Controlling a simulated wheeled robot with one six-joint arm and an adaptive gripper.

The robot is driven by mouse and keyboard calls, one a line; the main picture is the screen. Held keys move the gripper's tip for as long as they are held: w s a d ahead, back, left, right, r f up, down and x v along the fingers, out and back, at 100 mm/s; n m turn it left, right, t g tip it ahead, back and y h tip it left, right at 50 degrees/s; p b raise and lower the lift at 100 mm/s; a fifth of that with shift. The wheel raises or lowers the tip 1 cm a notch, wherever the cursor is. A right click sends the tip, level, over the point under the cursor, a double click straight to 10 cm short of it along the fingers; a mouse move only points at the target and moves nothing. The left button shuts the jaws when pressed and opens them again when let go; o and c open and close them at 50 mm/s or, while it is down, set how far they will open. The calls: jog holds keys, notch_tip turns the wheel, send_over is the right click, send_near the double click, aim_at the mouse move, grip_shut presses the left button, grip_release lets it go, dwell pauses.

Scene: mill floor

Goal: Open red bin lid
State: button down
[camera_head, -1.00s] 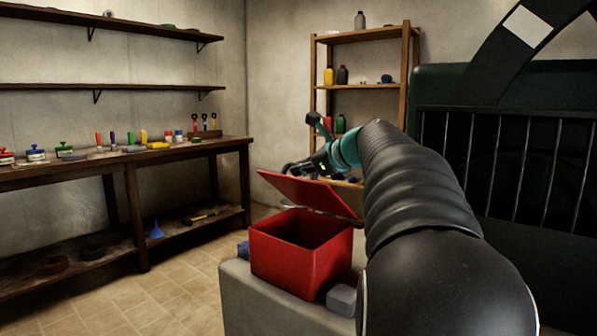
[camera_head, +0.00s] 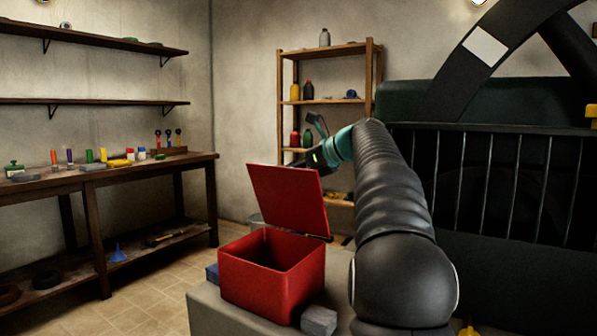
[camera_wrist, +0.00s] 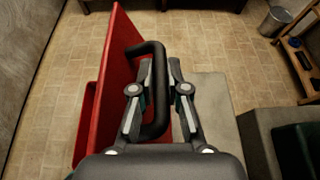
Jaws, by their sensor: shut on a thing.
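The red bin (camera_head: 268,285) stands on a grey block (camera_head: 205,312), and its inside shows empty where I can see in. Its red lid (camera_head: 288,200) is raised steeply, close to upright, above the bin's far side. In the wrist view, the lid (camera_wrist: 118,75) is seen nearly edge-on with a black handle (camera_wrist: 160,75) on its outer face. My gripper (camera_wrist: 153,88) has its fingers closed around the handle's bar. In the head view my gripper (camera_head: 315,155) is behind the lid, and the lid hides part of it.
A small grey block (camera_head: 319,320) and a blue block (camera_head: 211,272) sit beside the bin. A workbench (camera_head: 110,170) with tools is at left, wooden shelves (camera_head: 325,102) at the back, and a barred railing (camera_head: 480,180) at right. A metal bucket (camera_wrist: 274,20) stands on the floor.

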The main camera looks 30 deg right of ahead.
dwell(0.4)
jog(key=c, duration=1.2)
grip_release()
jog(key=v, duration=1.2)
jog(key=shift+w, duration=0.1)
